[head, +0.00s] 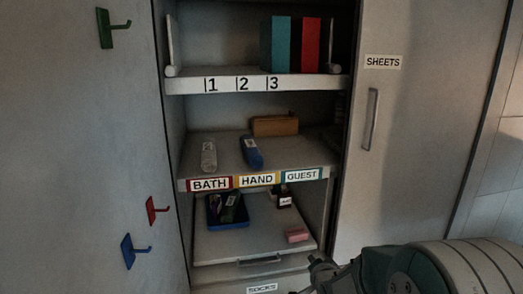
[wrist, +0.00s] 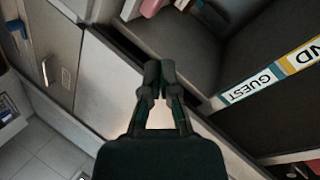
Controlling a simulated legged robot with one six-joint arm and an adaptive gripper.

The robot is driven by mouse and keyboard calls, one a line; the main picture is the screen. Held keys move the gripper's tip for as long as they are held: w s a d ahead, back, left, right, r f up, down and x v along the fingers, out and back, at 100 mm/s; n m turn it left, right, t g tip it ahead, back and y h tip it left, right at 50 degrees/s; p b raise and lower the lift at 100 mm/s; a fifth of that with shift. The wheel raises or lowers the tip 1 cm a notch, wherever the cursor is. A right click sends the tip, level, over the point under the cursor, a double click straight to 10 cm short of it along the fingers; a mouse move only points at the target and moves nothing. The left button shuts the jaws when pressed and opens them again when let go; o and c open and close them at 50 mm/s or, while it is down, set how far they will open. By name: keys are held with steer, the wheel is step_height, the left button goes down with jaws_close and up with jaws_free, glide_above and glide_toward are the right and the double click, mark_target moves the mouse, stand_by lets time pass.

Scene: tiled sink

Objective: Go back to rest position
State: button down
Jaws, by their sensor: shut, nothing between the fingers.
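My gripper (wrist: 159,75) is shut and empty in the wrist view, in front of the cabinet. In the head view my arm shows at the bottom right, with its end (head: 318,268) low beside the shelf unit; its fingers are hard to make out there. The gripper appears apart from the shelves and holds nothing.
An open cabinet has an upper shelf (head: 240,83) with books (head: 290,45), a middle shelf (head: 222,160) with a blue item (head: 251,152), and a lower pull-out shelf (head: 222,245) with a blue tray (head: 228,222) and pink block (head: 297,236). A closed door (head: 420,140) stands right.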

steer(key=s+r+n+g, duration=0.2)
steer(key=s+r+n, duration=0.1)
steer(key=s, duration=0.7)
steer(key=s+d+r+n+g, duration=0.1)
steer(key=s+r+n+g, duration=0.2)
steer(key=s, duration=0.7)
steer(key=s+r+n+g+h, duration=0.1)
steer(key=s+r, duration=0.4)
steer(key=s, duration=0.5)
steer(key=n+g, duration=0.1)
steer(key=n, duration=0.1)
steer(key=shift+s+d+n+g, duration=0.15)
steer(key=shift+s+n+g, duration=0.2)
steer(key=shift+n+g, duration=0.05)
